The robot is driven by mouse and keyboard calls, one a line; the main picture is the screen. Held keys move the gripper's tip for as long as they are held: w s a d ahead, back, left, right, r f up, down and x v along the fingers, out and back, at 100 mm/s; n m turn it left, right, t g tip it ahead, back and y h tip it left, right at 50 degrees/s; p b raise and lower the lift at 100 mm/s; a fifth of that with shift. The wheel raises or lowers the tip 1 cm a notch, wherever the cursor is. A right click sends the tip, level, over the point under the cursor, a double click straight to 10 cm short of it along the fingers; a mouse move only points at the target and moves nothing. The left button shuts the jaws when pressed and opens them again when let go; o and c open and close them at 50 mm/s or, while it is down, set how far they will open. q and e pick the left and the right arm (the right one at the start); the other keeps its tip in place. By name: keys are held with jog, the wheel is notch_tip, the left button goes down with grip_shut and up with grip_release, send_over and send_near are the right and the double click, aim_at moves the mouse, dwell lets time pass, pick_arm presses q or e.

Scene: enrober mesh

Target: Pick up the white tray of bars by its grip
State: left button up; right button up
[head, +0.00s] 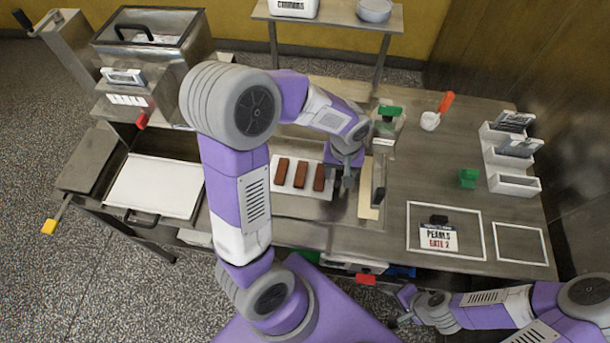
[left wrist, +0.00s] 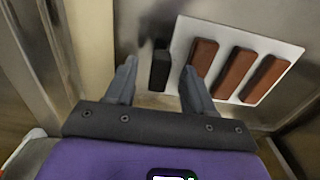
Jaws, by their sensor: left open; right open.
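The white tray (head: 291,170) lies flat on the metal surface at the middle of the bench and carries three brown bars (head: 301,174). The tray (left wrist: 272,44) also shows in the left wrist view, with its dark upright grip (left wrist: 160,70) at its left edge there. My left gripper (head: 346,186) is open beside the tray's right end in the head view. In the wrist view its two fingers (left wrist: 160,88) stand on either side of the grip, with gaps; contact is not visible. In the head view my gripper hides the grip. My right gripper (head: 404,308) is low, off the bench's front edge, and empty.
A cream strip with a black handle (head: 378,197) is just right of my left gripper. A green-topped device (head: 389,112) stands behind it. A large white panel (head: 155,187) lies left. A label card (head: 438,238) and green block (head: 468,178) are at right.

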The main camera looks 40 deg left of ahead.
pick_arm(q)
jog(key=shift+f, duration=0.25)
grip_shut()
jog(key=shift+r, duration=0.15)
